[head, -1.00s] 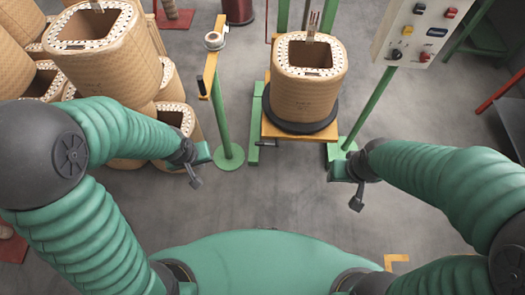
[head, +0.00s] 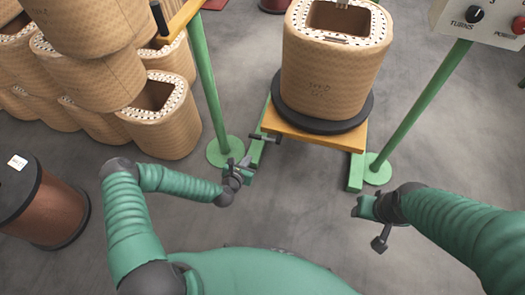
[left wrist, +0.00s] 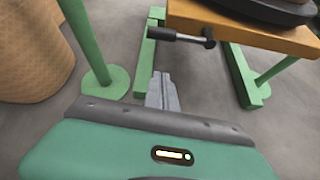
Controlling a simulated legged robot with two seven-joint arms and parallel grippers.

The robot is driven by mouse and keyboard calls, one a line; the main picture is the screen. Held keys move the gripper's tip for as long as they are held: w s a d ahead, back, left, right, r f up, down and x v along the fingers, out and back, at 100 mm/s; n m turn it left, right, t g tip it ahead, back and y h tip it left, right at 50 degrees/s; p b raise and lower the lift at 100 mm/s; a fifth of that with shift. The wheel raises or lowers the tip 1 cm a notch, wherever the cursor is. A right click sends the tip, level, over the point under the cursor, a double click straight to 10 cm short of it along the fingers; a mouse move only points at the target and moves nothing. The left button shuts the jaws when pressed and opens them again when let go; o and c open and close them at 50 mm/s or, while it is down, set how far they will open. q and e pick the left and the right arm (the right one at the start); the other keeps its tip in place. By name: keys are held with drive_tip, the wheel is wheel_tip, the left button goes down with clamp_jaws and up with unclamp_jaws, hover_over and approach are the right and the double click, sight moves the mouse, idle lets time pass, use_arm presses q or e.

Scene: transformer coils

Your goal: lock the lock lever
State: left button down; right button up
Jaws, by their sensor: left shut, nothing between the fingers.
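The lock lever (head: 265,137) is a short dark handle at the left side of the orange platform (head: 300,134), under the coil (head: 333,82). In the left wrist view the lever (left wrist: 176,36) sticks out to the left from the platform's edge. My left gripper (head: 248,163) is shut and empty, just below the lever in the head view. Its grey fingers (left wrist: 162,86) point toward the lever with a gap between. My right gripper (head: 357,208) hangs apart over the floor at the right; its jaw gap is too small to make out.
A green post (head: 207,90) on a round base stands left of the platform, close to my left gripper. Another green post (head: 412,108) carries a control box (head: 480,20) at the right. Several coils (head: 165,115) stack at the left, near a copper-coloured spool (head: 40,205).

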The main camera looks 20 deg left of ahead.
use_arm(q)
drive_tip(key=w+f+n+b, duration=0.1)
drive_tip(key=w+f+b, duration=0.45)
drive_tip(key=w, duration=0.25)
drive_tip(key=r, duration=0.1)
drive_tip(key=w+r, duration=0.1)
drive_tip(key=r, duration=0.1)
drive_tip(key=shift+w+a+r, duration=0.15)
drive_tip(key=shift+w+a, duration=0.1)
drive_tip(key=shift+w, duration=0.05)
use_arm(e)
drive_tip(key=s+x, duration=0.1)
drive_tip(key=x, duration=0.4)
drive_tip(key=shift+a+f, duration=0.25)
drive_tip(key=shift+f, duration=0.3)
